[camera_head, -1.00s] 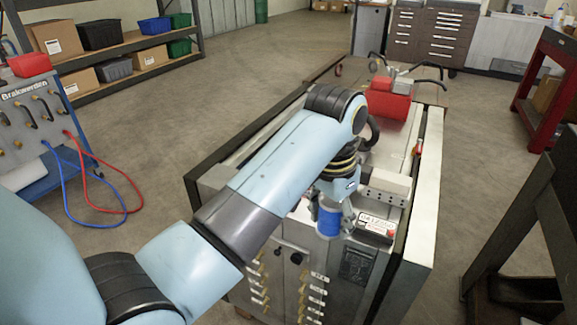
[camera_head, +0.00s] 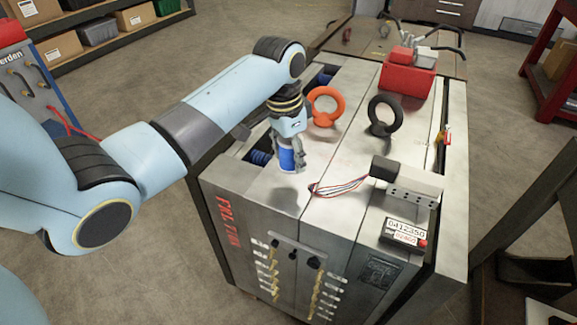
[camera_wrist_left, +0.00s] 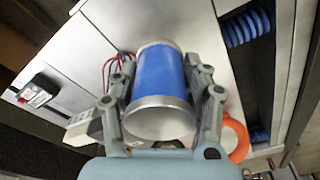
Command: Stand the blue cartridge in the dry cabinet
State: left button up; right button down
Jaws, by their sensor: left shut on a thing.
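My left gripper (camera_head: 290,163) is shut on the blue cartridge (camera_head: 286,158), a blue cylinder with silvery metal ends. It holds the cartridge upright near the left part of the mould base's top; whether they touch is hard to tell. In the left wrist view the cartridge (camera_wrist_left: 160,78) sits between both fingers of the gripper (camera_wrist_left: 162,92). I cannot make out a dry cabinet. My right gripper is not in view.
The steel mould base (camera_head: 330,215) carries an orange ring (camera_head: 316,104), a black ring (camera_head: 372,125), loose wires (camera_head: 338,188), a grey connector block (camera_head: 410,183), a counter (camera_head: 405,231) and a red unit (camera_head: 408,80). Blue springs (camera_wrist_left: 240,30) show in its side gap.

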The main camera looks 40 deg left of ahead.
aim_at(289, 178)
pick_arm(q)
jog(key=shift+w+a+f, duration=0.1)
jog(key=shift+a+f, duration=0.35)
jog(key=shift+a, duration=0.05)
notch_tip(289, 178, down, 4)
jog(key=shift+r, duration=0.25)
jog(key=shift+f, duration=0.15)
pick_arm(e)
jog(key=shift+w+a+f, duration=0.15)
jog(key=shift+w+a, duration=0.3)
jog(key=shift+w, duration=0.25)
pick_arm(q)
jog(key=o, duration=1.4)
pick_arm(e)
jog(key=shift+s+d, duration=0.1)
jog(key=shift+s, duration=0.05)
